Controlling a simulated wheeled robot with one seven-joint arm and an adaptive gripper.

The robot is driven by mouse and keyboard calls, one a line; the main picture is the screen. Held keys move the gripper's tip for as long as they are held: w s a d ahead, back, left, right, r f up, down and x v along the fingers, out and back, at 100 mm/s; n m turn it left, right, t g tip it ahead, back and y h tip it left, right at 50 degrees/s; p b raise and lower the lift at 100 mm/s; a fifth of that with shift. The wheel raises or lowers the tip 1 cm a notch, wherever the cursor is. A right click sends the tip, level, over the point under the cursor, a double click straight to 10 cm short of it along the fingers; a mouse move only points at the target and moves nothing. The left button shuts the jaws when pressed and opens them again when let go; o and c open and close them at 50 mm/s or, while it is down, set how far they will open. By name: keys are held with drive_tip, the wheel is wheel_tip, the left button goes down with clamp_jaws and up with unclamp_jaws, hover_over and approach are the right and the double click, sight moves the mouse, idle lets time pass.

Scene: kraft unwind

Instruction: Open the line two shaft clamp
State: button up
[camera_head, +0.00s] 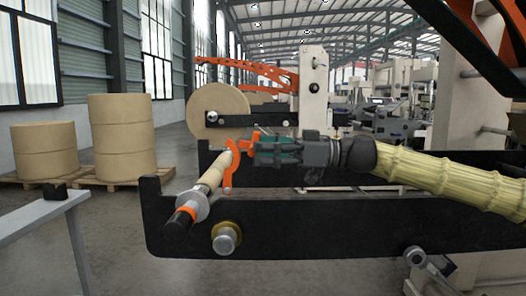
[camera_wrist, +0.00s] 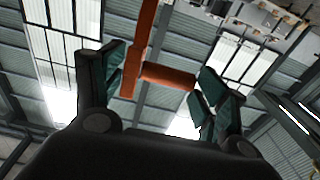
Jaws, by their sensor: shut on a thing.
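The orange shaft clamp (camera_head: 228,176) sits at the shaft (camera_head: 211,177) on the black arm in front. Its lever stands roughly upright, and its upper end meets my gripper (camera_head: 252,149). My gripper comes in from the right, level, and is shut on the clamp's handle. In the wrist view, the orange handle (camera_wrist: 168,76) lies crosswise between the two green-padded fingers of my gripper (camera_wrist: 160,68), and the orange lever (camera_wrist: 135,72) runs beside it. Gaps seem to show at both handle ends in that view. The clamp's seat is partly hidden.
The black unwind arm (camera_head: 330,225) runs across the front, with a brass-collared knob (camera_head: 226,238). Behind stands another unwind with a kraft roll (camera_head: 218,112) and an orange arm (camera_head: 250,72). Stacked rolls (camera_head: 122,138) stand on pallets at left. A grey table (camera_head: 38,215) is at front left.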

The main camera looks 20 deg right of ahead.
drive_tip(key=shift+f, duration=0.15)
drive_tip(key=o, duration=1.4)
drive_tip(key=shift+w, duration=0.1)
drive_tip(key=shift+o, duration=0.2)
drive_tip(key=v, duration=1.2)
